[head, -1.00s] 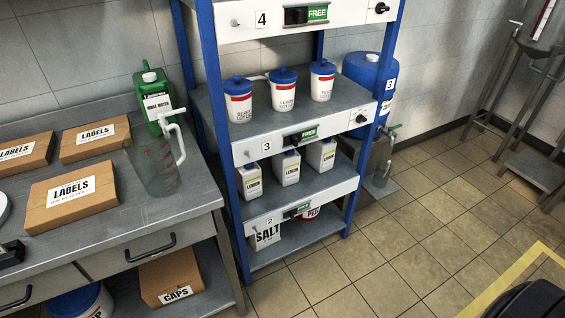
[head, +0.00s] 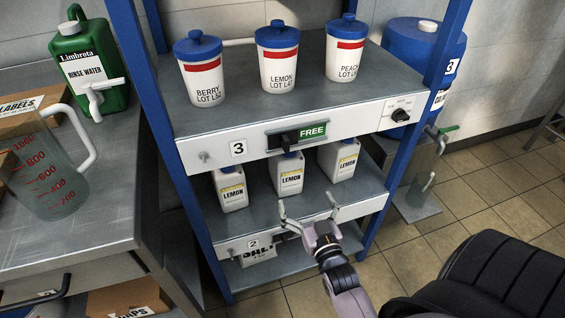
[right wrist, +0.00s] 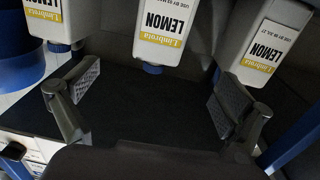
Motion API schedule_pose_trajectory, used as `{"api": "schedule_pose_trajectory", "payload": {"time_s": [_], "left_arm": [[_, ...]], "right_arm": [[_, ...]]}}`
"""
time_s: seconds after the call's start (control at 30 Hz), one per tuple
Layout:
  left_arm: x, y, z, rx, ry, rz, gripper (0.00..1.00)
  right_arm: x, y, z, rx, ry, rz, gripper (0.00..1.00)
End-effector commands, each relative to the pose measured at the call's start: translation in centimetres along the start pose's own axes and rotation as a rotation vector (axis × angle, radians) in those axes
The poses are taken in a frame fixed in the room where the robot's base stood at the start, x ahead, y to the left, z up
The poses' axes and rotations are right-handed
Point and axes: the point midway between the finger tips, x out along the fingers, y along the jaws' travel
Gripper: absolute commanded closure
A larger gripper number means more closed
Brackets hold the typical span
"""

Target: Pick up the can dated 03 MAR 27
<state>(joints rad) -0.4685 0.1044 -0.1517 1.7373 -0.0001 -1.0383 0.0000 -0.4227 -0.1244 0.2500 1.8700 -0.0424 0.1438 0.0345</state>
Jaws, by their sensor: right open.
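Three white lemon cans with blue caps stand in a row on the shelf under the number 3 panel: left (head: 229,188), middle (head: 289,174) and right (head: 338,159). The right wrist view shows them upside down. The middle can (right wrist: 172,28) has a date line that seems to start with 03, its end cut off. The can at the right there (right wrist: 262,48) has a small date, perhaps 08 JUL 27. The third can (right wrist: 47,18) shows no readable date. My right gripper (head: 307,204) is open and empty, in front of and below the middle can, apart from it.
The shelf rack's blue posts (head: 405,165) flank the cans. The number 3 panel (head: 300,137) overhangs them. Berry, lemon and peach tubs (head: 278,70) stand above. A jug (head: 48,170) and a green container (head: 90,65) stand on the left bench.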

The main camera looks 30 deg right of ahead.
Motion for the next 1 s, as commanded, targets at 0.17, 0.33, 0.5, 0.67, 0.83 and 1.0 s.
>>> {"api": "schedule_pose_trajectory", "payload": {"time_s": [0.17, 0.33, 0.5, 0.67, 0.83, 1.0], "left_arm": [[-1.3, -0.1, -0.8, -0.001, 0.011, -0.001, 1.00], [-3.0, -0.1, -1.7, -0.003, 0.023, -0.002, 1.00], [-4.5, -0.2, -2.3, -0.005, 0.029, -0.004, 1.00], [-5.2, -0.2, -2.5, -0.005, 0.031, -0.004, 1.00], [-6.6, -0.3, -3.0, -0.007, 0.043, -0.006, 1.00], [-8.8, -0.4, -3.4, -0.009, 0.055, -0.008, 1.00]], "right_arm": [[3.9, -0.1, 0.0, 0.000, 0.003, -0.002, 0.03], [7.6, -0.1, 0.1, -0.001, 0.001, -0.002, 0.03], [10.3, -0.1, 0.2, -0.001, -0.002, -0.001, 0.03], [11.2, 0.0, 0.2, -0.001, -0.003, -0.001, 0.03], [12.9, 0.1, 0.6, -0.001, -0.001, -0.001, 0.03], [15.2, 0.2, 0.9, -0.002, -0.001, -0.002, 0.03]]}}
